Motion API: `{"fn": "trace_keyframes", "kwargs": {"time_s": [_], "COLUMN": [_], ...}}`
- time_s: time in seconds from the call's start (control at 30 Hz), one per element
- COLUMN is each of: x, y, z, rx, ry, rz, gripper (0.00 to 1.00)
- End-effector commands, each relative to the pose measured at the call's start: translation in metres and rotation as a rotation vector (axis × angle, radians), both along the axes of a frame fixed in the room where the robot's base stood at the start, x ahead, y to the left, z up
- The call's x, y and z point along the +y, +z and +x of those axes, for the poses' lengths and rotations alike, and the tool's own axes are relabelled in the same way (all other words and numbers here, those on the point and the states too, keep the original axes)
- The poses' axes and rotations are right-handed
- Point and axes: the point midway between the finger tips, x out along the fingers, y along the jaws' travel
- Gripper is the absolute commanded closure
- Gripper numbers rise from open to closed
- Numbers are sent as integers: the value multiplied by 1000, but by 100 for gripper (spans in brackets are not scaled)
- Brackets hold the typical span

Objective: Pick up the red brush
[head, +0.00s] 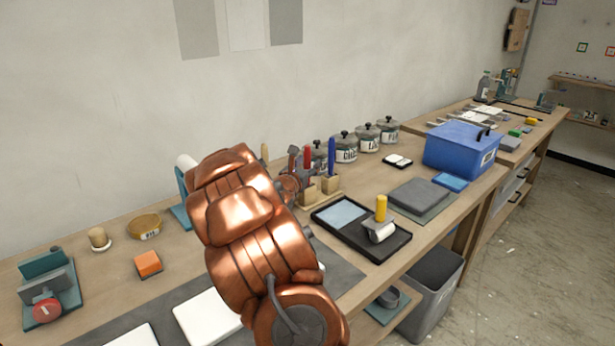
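The red brush (307,158) stands upright with its handle up, at a wooden holder (322,199) on the bench. A blue-handled brush (331,156) stands just to its right. My copper arm fills the middle of the head view and reaches toward the holder. My gripper (292,168) shows only in small part beyond the arm, just left of the red handle. I cannot tell whether it touches the handle or how its fingers stand. The lower left of the holder is hidden.
Lidded pots (345,147) stand behind the holder. A black tray (394,243) with a yellow-handled roller (381,210) lies to its right. Further right are a grey block (418,194) and a blue box (461,148). An orange block (148,263) sits at left.

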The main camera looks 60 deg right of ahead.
Motion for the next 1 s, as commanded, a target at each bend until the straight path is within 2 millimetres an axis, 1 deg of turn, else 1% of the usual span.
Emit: {"fn": "trace_keyframes", "kwargs": {"time_s": [0.03, 0.07, 0.4, 0.5, 0.87, 1.0], "x": [0, 0, 0, 0, 0, 0], "y": [0, 0, 0, 0, 1, 11], "z": [0, 0, 0, 0, 0, 0], "rx": [0, 0, 0, 0, 0, -1], "ry": [0, 0, 0, 0, 0, 1], "rz": [0, 0, 0, 0, 0, -2], "gripper": [53, 56, 92, 100, 100, 100]}}
